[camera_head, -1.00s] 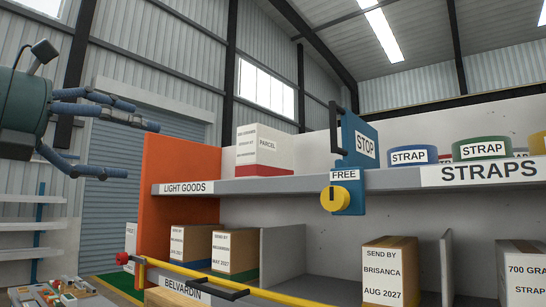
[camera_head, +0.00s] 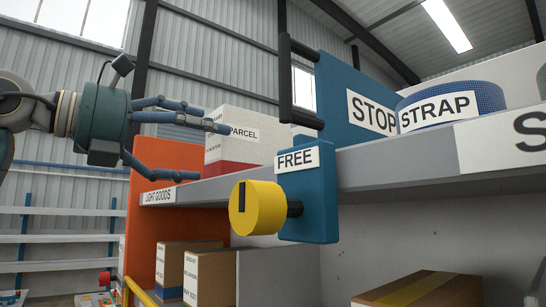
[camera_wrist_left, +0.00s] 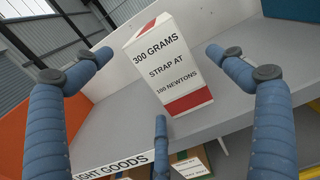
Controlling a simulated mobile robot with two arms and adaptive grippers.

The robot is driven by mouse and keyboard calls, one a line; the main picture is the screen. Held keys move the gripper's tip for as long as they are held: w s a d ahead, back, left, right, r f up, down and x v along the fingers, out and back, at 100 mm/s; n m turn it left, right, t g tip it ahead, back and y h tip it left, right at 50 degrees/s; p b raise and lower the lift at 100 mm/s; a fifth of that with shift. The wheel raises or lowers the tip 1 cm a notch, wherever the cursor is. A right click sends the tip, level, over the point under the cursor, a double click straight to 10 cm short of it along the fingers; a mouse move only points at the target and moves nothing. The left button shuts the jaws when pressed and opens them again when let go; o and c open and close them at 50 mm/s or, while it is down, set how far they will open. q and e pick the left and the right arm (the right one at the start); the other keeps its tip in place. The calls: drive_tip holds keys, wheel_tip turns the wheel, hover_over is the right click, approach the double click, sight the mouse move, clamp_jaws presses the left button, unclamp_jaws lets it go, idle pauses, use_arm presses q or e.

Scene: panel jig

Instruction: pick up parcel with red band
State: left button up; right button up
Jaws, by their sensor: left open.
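The parcel with the red band (camera_head: 246,138) is a white box with a red strip along its bottom. It stands on the grey upper shelf (camera_head: 380,168) by the orange end panel. In the left wrist view the parcel (camera_wrist_left: 172,62) is straight ahead and shows a label reading "300 grams, strap at 100 newtons". My left gripper (camera_head: 216,152) is open, its fingers spread and pointing at the parcel. In the wrist view its fingers (camera_wrist_left: 160,75) lie on both sides of the parcel and below it, with nothing held. Contact cannot be told. My right gripper is out of view.
A blue strap roll (camera_head: 465,100) sits further right. Cartons (camera_head: 208,278) stand on the lower shelf. An orange panel (camera_head: 165,160) closes the left end.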

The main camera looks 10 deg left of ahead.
sight(246, 145)
use_arm(q)
drive_tip(key=shift+w+d+r, duration=0.15)
drive_tip(key=shift+w, duration=0.05)
drive_tip(key=shift+p+x, duration=0.95)
drive_tip(key=shift+x, duration=0.25)
drive_tip(key=p+x, duration=0.2)
drive_tip(key=x, duration=0.3)
drive_tip(key=shift+w+d+r, duration=0.1)
drive_tip(key=shift+w+d, duration=0.1)
drive_tip(key=shift+w+d+p, duration=0.3)
drive_tip(key=shift+w+d, duration=0.05)
drive_tip(key=shift+w, duration=0.1)
drive_tip(key=shift+a, duration=0.1)
drive_tip(key=c, duration=1.5)
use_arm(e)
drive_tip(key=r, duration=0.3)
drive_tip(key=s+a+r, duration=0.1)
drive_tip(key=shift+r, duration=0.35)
